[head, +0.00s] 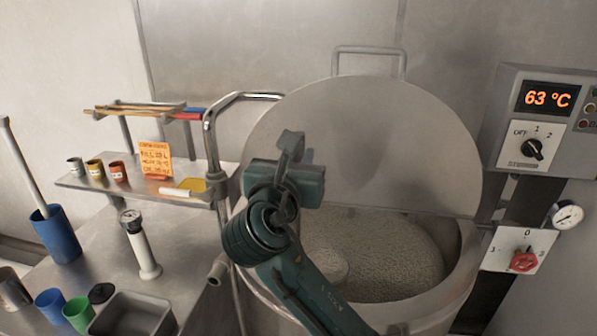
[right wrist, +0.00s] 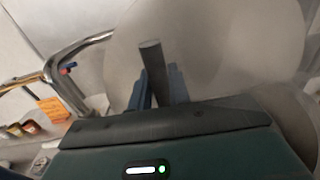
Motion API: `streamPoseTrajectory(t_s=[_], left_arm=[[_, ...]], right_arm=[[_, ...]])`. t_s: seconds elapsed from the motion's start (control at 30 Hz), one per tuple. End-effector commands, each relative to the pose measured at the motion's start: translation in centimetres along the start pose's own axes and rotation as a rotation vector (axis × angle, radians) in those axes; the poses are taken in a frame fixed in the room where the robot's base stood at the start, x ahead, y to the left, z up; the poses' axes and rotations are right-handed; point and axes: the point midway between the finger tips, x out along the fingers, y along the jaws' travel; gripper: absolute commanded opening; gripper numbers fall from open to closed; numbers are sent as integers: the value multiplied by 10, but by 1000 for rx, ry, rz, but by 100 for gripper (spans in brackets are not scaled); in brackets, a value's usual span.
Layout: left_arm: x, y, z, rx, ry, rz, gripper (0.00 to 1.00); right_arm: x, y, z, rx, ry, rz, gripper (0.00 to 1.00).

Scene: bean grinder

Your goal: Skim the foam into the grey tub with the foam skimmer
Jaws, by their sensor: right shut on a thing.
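The large steel kettle (head: 463,275) stands open with its round lid raised, and pale foam (head: 395,250) covers the surface inside. My right gripper (head: 292,158) is above the kettle's left side. It is shut on a grey bar-like handle (right wrist: 151,58), which stands up between the fingers in the right wrist view; I take it for the foam skimmer's. A pale round disc (head: 328,266), likely the skimmer's head, shows at the foam beside my arm, partly hidden. The grey tub (head: 133,316) sits on the bench at the lower left, cut by the frame edge. My left gripper is not in view.
Blue and green cups (head: 78,312) stand beside the tub. A white-stemmed tool (head: 142,248) stands behind it. A shelf (head: 135,187) with small cups and an orange note is left of the kettle. A bent steel pipe (head: 238,98) rises at the kettle's left. Control boxes (head: 545,110) are at right.

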Motion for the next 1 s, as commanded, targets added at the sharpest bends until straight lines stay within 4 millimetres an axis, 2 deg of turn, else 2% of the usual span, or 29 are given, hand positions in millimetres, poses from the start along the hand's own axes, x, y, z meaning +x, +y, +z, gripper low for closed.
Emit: streamPoseTrajectory(t_s=[0.1,1.0], left_arm=[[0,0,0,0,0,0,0],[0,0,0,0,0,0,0]], right_arm=[[0,0,15,2,-6,0,0],[0,0,103,1,-4,1,0]])
